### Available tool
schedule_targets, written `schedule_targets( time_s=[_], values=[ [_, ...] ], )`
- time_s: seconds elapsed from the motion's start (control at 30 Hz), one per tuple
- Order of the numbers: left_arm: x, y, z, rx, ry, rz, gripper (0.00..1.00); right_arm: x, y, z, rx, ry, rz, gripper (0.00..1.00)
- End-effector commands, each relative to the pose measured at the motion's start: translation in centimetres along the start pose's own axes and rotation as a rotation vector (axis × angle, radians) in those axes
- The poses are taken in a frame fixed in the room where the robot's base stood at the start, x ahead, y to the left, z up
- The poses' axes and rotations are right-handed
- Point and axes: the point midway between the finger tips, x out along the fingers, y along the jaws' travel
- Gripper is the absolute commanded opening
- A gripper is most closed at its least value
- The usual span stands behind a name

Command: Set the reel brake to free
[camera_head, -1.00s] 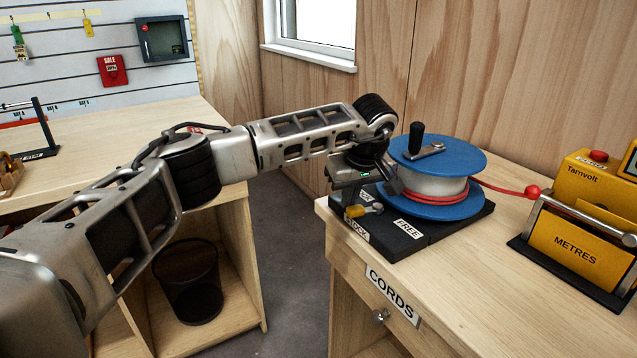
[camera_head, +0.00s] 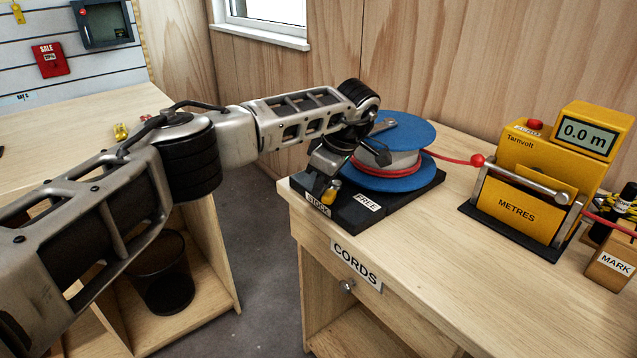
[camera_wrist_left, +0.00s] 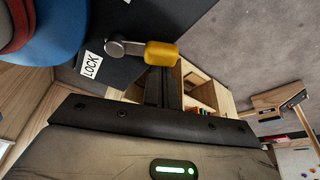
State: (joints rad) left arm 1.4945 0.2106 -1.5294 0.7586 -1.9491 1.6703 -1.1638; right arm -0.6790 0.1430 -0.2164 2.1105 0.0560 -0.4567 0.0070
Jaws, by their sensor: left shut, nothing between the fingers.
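The cord reel (camera_head: 402,137) has blue flanges and red cord and sits on a black base (camera_head: 415,190). The brake lever has a yellow grip (camera_head: 331,191) near the base's front left corner. A FREE label (camera_head: 367,202) is to its right. The lever points away from that label. My left gripper (camera_head: 322,178) is shut and empty right at the yellow grip; its fingers (camera_wrist_left: 162,88) seem to touch it.
A yellow Tarnvolt metre counter (camera_head: 530,185) reading 0.0 m stands right of the reel, joined by red cord. A MARK block (camera_head: 610,265) is at far right. The counter front (camera_head: 450,255) is clear. A black bin (camera_head: 165,275) stands left.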

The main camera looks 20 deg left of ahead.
Motion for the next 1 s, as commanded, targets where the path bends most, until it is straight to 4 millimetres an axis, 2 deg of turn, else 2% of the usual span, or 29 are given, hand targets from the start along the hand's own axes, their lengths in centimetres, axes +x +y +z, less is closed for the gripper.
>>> schedule_targets(
  time_s=[0.2, 0.4, 0.9, 1.0],
  values=[
    [0.2, 0.9, 0.1, -0.002, 0.0, 0.001, 0.0, 0.6, 0.1, 0.8, 0.0, 0.002, -0.001, 0.36],
    [0.1, 1.5, 0.0, 0.0, 0.0, 0.001, 0.0, 0.7, 0.1, 0.7, -0.001, 0.012, -0.002, 0.36],
    [0.0, 1.6, 0.0, 0.002, -0.001, 0.001, 0.0, 0.8, 0.0, 0.7, 0.012, 0.01, -0.008, 0.36],
    [0.2, 1.4, -1.9, -0.002, 0.0, -0.001, 0.0, -0.1, -0.2, -0.9, 0.016, 0.025, -0.009, 0.36]
  ],
)
